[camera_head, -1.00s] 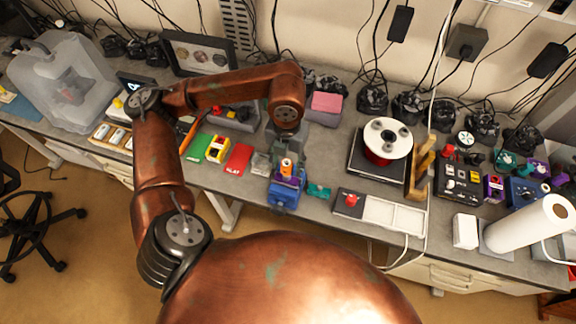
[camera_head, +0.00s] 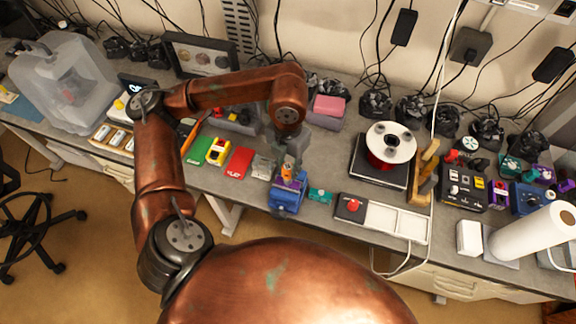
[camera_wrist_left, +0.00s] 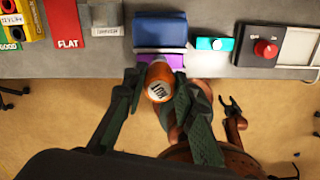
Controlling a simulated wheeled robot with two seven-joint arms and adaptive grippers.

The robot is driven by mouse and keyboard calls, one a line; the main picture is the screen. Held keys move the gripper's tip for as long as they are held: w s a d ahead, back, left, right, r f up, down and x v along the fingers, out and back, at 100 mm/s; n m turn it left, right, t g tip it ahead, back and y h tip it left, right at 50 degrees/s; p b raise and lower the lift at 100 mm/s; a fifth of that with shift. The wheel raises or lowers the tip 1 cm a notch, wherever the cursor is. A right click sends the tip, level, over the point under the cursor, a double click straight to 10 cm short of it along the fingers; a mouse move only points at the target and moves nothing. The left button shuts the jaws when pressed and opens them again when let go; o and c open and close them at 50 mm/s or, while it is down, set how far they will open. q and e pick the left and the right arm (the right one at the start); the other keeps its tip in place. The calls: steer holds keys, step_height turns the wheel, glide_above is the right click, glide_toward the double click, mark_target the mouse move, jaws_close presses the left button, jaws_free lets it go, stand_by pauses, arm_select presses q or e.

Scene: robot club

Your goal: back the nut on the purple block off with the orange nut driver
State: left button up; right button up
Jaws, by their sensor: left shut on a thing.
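The orange nut driver (camera_wrist_left: 160,78) is between the fingers of my left gripper (camera_wrist_left: 158,95), which is shut on its handle; the labelled handle end faces the wrist camera. In the head view the left gripper (camera_head: 289,160) is above the purple block (camera_head: 290,183), with the driver (camera_head: 288,173) partly hidden by it. The purple block also shows in the wrist view (camera_wrist_left: 172,60), against the blue vise (camera_wrist_left: 160,30). The nut and the driver's tip are hidden. My right gripper (camera_wrist_left: 231,104) appears small in the wrist view, empty with fingers apart, away from the bench.
The blue vise (camera_head: 286,202) stands at the bench's front edge. A red FLAT card (camera_head: 239,162) lies to its left. A small teal piece (camera_head: 320,195) and a tray with a red button (camera_head: 354,205) are to its right. A spool (camera_head: 390,145) stands farther back.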

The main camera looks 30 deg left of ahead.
arm_select(q)
jaws_close()
steer(key=n+p, duration=0.1)
steer(key=n, duration=0.2)
steer(key=shift+r, duration=0.1)
steer(key=n+p, duration=0.1)
steer(key=n, duration=0.4)
steer(key=shift+n, duration=0.4)
steer(key=shift+o, duration=2.3)
jaws_free()
jaws_close()
steer(key=shift+r+p, duration=2.1)
steer(key=shift+r, duration=1.35)
